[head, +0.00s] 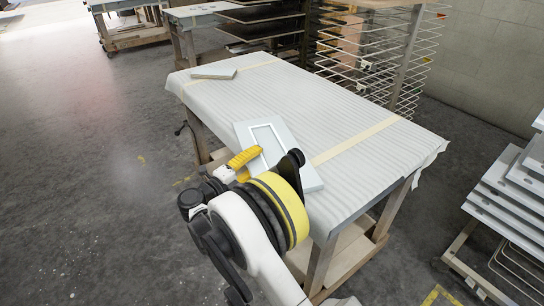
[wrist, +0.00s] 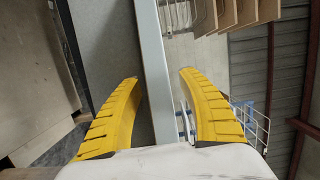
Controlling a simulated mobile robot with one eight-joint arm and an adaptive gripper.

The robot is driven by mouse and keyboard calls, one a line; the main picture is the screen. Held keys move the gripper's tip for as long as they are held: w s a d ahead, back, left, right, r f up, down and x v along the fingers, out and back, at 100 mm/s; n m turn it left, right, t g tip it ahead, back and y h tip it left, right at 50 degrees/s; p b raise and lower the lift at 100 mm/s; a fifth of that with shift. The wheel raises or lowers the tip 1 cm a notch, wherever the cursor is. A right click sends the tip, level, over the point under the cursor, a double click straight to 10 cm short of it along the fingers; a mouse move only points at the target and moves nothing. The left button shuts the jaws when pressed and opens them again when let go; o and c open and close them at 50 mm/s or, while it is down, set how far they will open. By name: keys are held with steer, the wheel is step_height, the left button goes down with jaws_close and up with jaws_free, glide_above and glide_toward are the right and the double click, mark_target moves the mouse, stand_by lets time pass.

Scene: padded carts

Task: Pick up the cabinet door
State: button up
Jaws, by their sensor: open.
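The cabinet door (head: 275,143), a pale panel with a recessed centre, lies on the near left part of the padded cart top (head: 330,110). My gripper (head: 252,156) is at the door's left edge in the head view, and my arm hides part of the door. In the wrist view my gripper (wrist: 159,76) is open, with its two yellow fingers apart. A long pale edge, apparently that of the door (wrist: 155,60), runs between them. A gap shows on the left of this edge, and a smaller one on the right. Contact is unclear.
A smaller pale panel (head: 213,73) lies at the cart's far left corner. A wire rack (head: 375,55) stands behind the cart, and stacked panels (head: 515,190) stand at the right. The floor (head: 90,150) left of the cart is clear.

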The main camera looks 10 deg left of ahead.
steer(key=shift+w, duration=0.2)
jaws_close()
steer(key=shift+r, duration=0.15)
